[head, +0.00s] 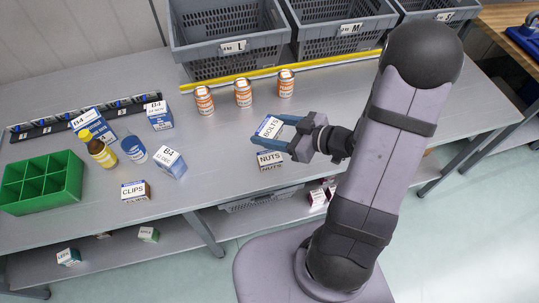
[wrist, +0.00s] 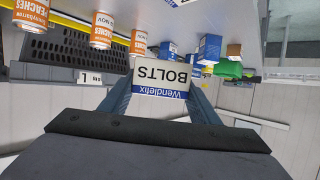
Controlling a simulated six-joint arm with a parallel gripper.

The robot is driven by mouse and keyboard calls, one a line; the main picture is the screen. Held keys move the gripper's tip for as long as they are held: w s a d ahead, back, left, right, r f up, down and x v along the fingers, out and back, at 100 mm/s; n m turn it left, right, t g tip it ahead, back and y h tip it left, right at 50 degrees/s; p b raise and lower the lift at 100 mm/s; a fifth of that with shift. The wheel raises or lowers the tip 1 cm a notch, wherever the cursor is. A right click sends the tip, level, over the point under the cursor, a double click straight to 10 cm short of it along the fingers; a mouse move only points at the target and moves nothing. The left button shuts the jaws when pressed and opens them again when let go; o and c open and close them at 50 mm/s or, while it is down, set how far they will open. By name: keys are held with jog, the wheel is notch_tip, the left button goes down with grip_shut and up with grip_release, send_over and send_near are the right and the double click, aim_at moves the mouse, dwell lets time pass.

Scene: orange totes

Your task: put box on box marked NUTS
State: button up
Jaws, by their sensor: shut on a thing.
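My gripper (head: 283,133) is shut on a white and blue box marked BOLTS (head: 269,127), held above the table. In the wrist view the BOLTS box (wrist: 162,76) sits between the two blue fingers and its lettering appears upside down. The box marked NUTS (head: 269,159) is on the table near its front edge, below and partly behind my gripper in the head view. I cannot see the NUTS box in the wrist view. The gap between the two boxes is hard to judge.
A box marked CLIPS (head: 135,190) lies to the left. Several orange-labelled cans (head: 243,92) stand behind, before a yellow strip (head: 230,81) and grey crates (head: 228,40).

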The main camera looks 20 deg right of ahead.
aim_at(272, 157)
jog(key=shift+w+f+p, duration=0.1)
jog(key=shift+f+p, duration=0.3)
jog(key=shift+f, duration=4.5)
jog(key=shift+f, duration=0.15)
jog(key=o, duration=1.3)
jog(key=shift+c, duration=0.2)
jog(key=shift+s+d+r, duration=0.25)
jog(key=shift+s+d, duration=0.05)
jog(key=shift+d, duration=0.1)
jog(key=b+v, duration=0.2)
jog(key=v, duration=0.9)
jog(key=shift+b, duration=0.35)
